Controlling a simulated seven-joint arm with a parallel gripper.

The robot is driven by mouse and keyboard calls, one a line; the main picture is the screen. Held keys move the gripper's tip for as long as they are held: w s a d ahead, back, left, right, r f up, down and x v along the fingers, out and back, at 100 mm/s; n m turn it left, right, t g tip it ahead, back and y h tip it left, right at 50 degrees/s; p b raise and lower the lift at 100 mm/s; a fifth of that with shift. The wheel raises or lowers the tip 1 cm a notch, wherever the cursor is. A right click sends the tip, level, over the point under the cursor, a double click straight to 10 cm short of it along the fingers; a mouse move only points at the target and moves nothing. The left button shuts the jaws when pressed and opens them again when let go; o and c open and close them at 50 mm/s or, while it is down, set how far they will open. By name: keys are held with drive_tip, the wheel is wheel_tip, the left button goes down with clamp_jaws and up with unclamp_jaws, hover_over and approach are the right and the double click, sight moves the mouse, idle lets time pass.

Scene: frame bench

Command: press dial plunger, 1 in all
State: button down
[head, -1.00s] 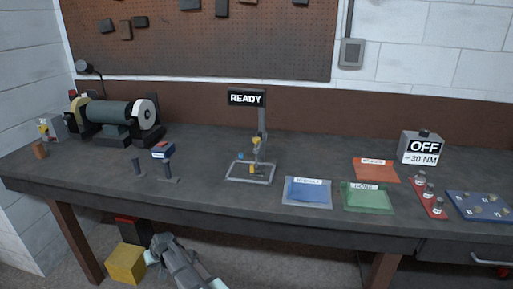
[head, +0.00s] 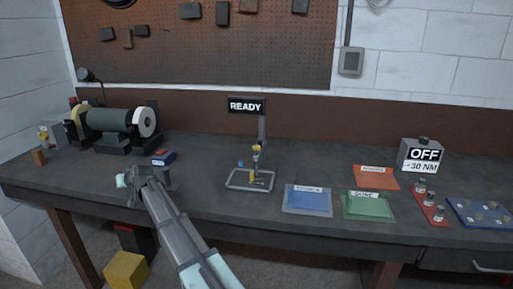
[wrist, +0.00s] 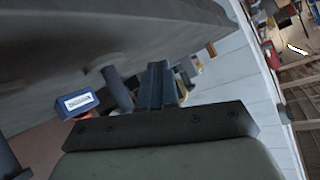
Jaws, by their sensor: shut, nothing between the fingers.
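The dial gauge stand is in the middle of the bench in the head view, with a yellow-marked dial plunger (head: 256,152) on a grey upright. A grey rectangular frame base (head: 250,181) lies under it. A black sign (head: 246,106) reading READY is above. My gripper (wrist: 157,82) is shut and empty in the wrist view, with its dark fingers together. In the head view my arm reaches over the front left of the bench, well to the left of the stand. The fingertips cannot be made out there. The wrist view does not show the stand.
A bench grinder (head: 115,121) stands at the back left. Blue (head: 308,200) and green (head: 368,206) mats lie right of the stand. The bench between post and stand is clear.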

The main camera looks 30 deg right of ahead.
drive_tip(key=s+d+r+m, duration=0.1)
drive_tip(key=d+r, duration=0.2)
drive_tip(key=d, duration=0.5)
drive_tip(key=d+r+m, duration=0.1)
drive_tip(key=d+r, duration=0.3)
drive_tip(key=d, duration=0.3)
wheel_tip(320, 180, up, 17)
drive_tip(key=m+g+h, duration=0.1)
drive_tip(key=m+g, duration=0.1)
drive_tip(key=m, duration=0.1)
hover_over(259, 147)
drive_tip(key=shift+w+d+r, duration=0.1)
drive_tip(key=shift+w+r, duration=0.05)
drive_tip(key=shift+w, duration=0.05)
drive_tip(key=shift+f, duration=4.4)
drive_tip(key=shift+f, duration=0.15)
drive_tip(key=shift+f, duration=0.3)
